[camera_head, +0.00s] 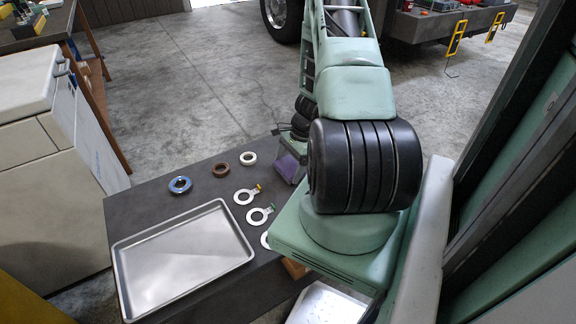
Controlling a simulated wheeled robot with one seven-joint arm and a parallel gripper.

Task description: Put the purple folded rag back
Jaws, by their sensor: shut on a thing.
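The purple folded rag (287,168) is at the far right part of the dark table (135,208), partly hidden behind my green arm base. My gripper (291,151) is at the rag and shut on it. My arm and its black ribbed joint hide most of the gripper and the right side of the rag. I cannot tell whether the rag touches the tabletop.
An empty metal tray (118,262) lies at the table's near left. A pale cabinet (38,150) stands to the left.

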